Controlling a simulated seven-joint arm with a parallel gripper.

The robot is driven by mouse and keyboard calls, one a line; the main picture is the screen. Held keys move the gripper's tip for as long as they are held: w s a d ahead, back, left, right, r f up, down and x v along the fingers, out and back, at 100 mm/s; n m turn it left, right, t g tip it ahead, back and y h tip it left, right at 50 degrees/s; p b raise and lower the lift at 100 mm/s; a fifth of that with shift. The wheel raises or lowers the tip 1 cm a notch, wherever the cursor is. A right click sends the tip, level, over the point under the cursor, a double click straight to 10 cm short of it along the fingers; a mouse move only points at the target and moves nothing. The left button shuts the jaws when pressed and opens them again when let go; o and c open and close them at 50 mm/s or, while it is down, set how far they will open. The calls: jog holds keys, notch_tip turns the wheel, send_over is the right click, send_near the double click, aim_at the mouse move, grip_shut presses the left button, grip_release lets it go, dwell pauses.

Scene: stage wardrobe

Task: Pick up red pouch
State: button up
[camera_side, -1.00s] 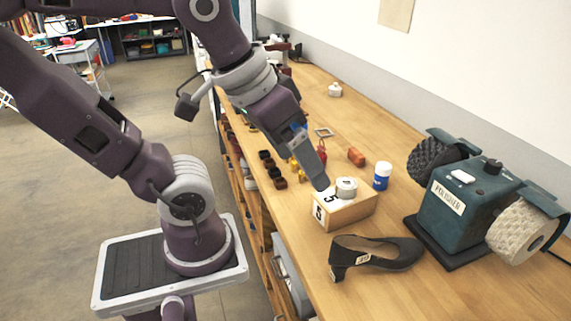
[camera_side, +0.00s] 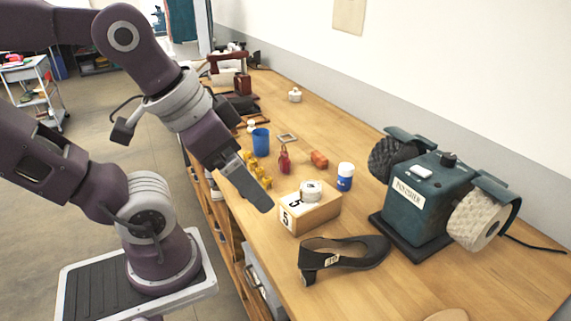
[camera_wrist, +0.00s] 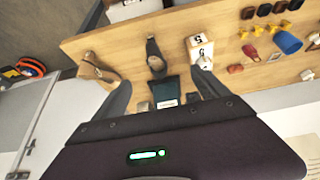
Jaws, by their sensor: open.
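The red pouch (camera_side: 284,160) stands on the wooden bench in the side view, a small narrow-necked red shape. It also shows small in the wrist view (camera_wrist: 250,52), to the right of the number 5 box. My gripper (camera_side: 265,206) is above the bench's near edge, in front of the pouch and left of the box. In the wrist view my gripper (camera_wrist: 161,77) has its two grey fingers spread wide, with nothing held between them. The pouch is apart from the fingers.
A blue cup (camera_side: 260,142), yellow pieces (camera_side: 262,180) and an orange block (camera_side: 319,159) surround the pouch. The number 5 box (camera_side: 310,214), a blue-and-white bottle (camera_side: 345,177), a black shoe (camera_side: 345,254) and a polisher (camera_side: 415,200) stand nearer. Bare bench lies behind the block.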

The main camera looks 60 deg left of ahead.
aim_at(284, 158)
dwell(0.3)
jog(key=c, duration=0.9)
